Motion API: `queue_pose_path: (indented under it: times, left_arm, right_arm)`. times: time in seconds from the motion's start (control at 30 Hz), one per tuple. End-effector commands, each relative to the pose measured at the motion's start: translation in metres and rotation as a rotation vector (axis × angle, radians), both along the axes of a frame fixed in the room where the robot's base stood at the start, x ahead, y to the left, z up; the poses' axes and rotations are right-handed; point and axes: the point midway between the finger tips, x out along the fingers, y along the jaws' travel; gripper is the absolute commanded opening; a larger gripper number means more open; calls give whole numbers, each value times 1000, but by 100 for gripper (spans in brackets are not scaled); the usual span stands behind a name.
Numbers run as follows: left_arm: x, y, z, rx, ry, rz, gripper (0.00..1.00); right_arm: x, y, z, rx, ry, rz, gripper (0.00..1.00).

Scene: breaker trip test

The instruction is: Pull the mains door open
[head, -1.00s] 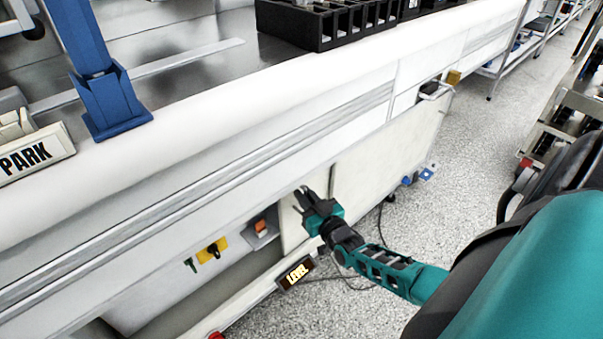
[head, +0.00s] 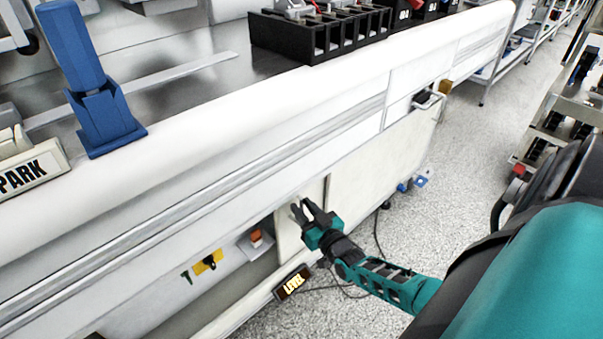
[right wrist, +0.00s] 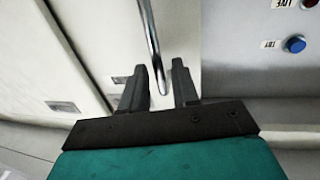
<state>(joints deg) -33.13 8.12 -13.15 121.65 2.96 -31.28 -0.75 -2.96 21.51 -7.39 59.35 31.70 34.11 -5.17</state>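The mains door appears to be the pale narrow panel (head: 287,235) low on the bench front, beside an open recess. A chrome bar handle (right wrist: 153,42) shows in the right wrist view, running down between my fingers. My right gripper (head: 301,207) is at this panel in the head view and hides the handle there. In the right wrist view the gripper (right wrist: 159,75) is open, its fingers on both sides of the handle's lower end with small gaps. I cannot tell how far the door stands open. My left gripper is not in view.
A grey panel with a blue button (right wrist: 294,45) is right of the door in the wrist view. Cables lie on the floor; speckled floor (head: 430,220) is clear rightward.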

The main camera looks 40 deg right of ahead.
Motion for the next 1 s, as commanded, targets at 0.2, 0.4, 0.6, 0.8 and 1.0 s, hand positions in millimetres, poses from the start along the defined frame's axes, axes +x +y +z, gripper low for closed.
queue_pose_path:
  times: [0.2, 0.4, 0.6, 0.8, 1.0]
  left_arm:
    - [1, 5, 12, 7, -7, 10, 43]
    - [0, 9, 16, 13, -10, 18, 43]
    - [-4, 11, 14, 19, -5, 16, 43]
    - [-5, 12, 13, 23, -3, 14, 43]
    - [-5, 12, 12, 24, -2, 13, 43]
  right_arm:
    - [-49, 8, 2, 2, 5, 0, 30]
    - [-89, 15, 2, -1, 3, 0, 30]
    - [-109, 18, 1, 0, 1, -1, 30]
    - [-113, 18, 1, 0, -1, -1, 30]
    - [-113, 18, 1, 0, -1, 0, 30]
